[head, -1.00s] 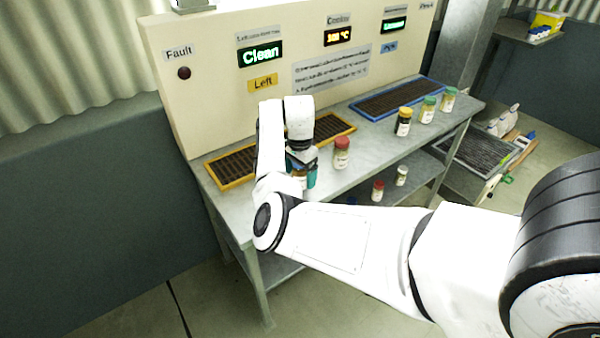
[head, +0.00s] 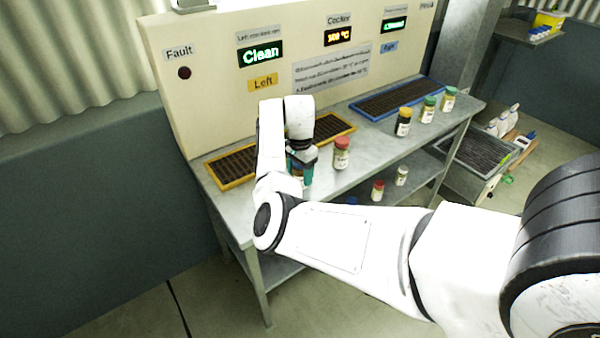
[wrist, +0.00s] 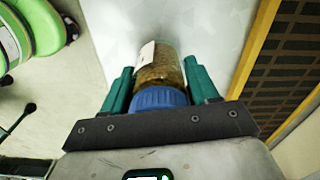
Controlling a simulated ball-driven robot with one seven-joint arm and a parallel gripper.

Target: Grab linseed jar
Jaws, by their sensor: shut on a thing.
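In the wrist view a glass jar (wrist: 160,68) with a blue lid (wrist: 158,97), a pale label and brown-gold contents sits between the two green fingers of my gripper (wrist: 160,88). The fingers are shut on it near the lid. The label is too unclear to read, so I cannot tell from it that this is linseed. In the head view my gripper (head: 300,174) is at the front of the bench, left of a red-lidded jar (head: 341,153), and my arm and fingers mostly hide the held jar.
A yellow-framed grate (head: 236,184) lies behind my gripper, and a blue-framed grate (head: 440,84) lies at the right. More jars (head: 377,191) stand on the lower shelf. A panel stands behind.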

